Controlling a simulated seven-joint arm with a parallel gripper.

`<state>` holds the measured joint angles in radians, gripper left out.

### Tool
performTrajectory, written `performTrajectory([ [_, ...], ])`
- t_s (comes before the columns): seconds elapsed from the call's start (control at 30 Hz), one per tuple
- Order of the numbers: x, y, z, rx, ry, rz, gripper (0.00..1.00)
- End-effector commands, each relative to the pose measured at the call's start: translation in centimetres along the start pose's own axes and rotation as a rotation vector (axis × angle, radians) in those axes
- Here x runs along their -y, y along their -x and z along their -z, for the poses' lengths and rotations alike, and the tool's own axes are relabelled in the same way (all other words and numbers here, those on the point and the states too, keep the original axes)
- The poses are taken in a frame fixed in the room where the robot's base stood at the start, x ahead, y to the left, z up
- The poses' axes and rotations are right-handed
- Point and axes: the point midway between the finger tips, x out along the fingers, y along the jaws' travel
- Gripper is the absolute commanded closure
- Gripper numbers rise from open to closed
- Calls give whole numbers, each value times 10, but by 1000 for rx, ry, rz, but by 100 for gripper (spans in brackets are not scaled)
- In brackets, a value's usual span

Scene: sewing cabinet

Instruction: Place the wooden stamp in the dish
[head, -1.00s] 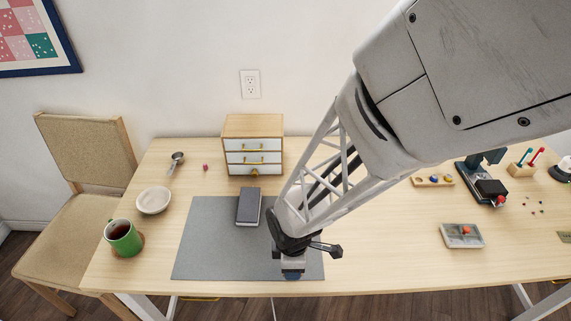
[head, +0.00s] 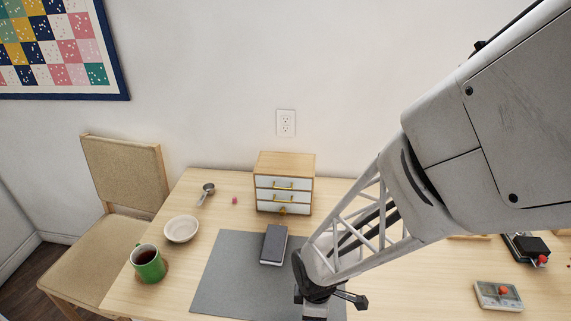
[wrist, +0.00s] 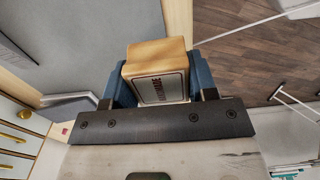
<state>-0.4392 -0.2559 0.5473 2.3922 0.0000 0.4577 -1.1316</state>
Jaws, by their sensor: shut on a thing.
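The wooden stamp (wrist: 158,52) is a light wood block with a dark-framed label, seen in the wrist view between my gripper's blue fingers. My gripper (wrist: 159,80) is shut on it. In the head view my gripper (head: 314,310) is at the bottom edge, over the front right part of the grey mat, and the stamp is hidden or out of frame there. The dish (head: 181,229) is a small white round bowl, empty, on the table left of the mat. My gripper is to the right of it and nearer the front edge.
The grey mat (head: 225,285) bears a dark book (head: 273,245). A green mug (head: 148,264) stands just in front of the dish. A metal scoop (head: 207,190), a small pink item (head: 235,200) and a drawer box (head: 285,183) are behind. A grey tray (head: 497,295) is at right.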

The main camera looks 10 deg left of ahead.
Motion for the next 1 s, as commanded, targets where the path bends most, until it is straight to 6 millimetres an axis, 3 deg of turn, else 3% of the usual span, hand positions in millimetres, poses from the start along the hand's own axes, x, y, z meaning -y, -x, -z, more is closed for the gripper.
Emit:
performTrajectory([
  [0.17,-16,2,19,0,3,-1,75],
  [0.37,-46,5,59,0,4,0,75],
  [0.7,-100,10,160,0,5,0,75],
  [1.0,-128,9,258,1,5,1,75],
])
